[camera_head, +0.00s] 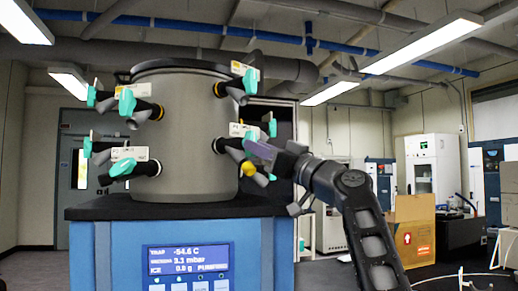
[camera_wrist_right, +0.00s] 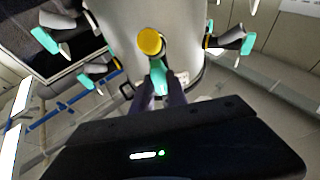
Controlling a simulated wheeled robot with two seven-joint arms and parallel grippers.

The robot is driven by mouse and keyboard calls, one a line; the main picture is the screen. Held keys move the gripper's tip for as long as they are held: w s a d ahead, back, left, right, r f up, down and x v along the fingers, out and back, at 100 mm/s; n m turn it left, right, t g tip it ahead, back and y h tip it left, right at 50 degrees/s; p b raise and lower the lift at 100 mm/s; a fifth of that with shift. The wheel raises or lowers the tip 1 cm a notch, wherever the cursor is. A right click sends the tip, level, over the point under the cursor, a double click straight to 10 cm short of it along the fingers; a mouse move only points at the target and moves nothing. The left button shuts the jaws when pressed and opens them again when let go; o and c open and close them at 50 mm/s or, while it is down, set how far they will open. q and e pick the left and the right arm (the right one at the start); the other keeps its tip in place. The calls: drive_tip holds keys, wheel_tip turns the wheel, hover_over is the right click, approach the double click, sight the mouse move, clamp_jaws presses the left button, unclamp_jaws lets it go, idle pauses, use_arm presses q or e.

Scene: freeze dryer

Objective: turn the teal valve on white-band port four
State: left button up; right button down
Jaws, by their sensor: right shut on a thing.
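The grey freeze-dryer drum (camera_head: 185,130) carries several black ports with teal valves and white label plates. My right gripper (camera_head: 258,152) reaches in from the right to the lower right port, beside its white label plate (camera_head: 243,130). In the right wrist view its two dark fingers (camera_wrist_right: 161,95) are shut on a teal valve (camera_wrist_right: 157,72), just below a yellow cap (camera_wrist_right: 151,41). That cap also shows in the head view (camera_head: 248,168). The fingers partly hide the valve, and the label's number is too small to read. My left gripper is not in view.
Other teal valves stick out close by, at the upper right (camera_head: 250,80) and on the left side (camera_head: 127,101). The drum stands on a blue cabinet with a display (camera_head: 188,259). A cardboard box (camera_head: 408,230) stands at the right. The space right of the drum holds my arm.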

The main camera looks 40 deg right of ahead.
drive_tip(key=c, duration=1.3)
unclamp_jaws()
drive_tip(key=b+v, duration=0.5)
drive_tip(key=v, duration=0.2)
drive_tip(key=shift+s+f, duration=0.2)
drive_tip(key=shift+s, duration=0.1)
drive_tip(key=shift+r, duration=0.1)
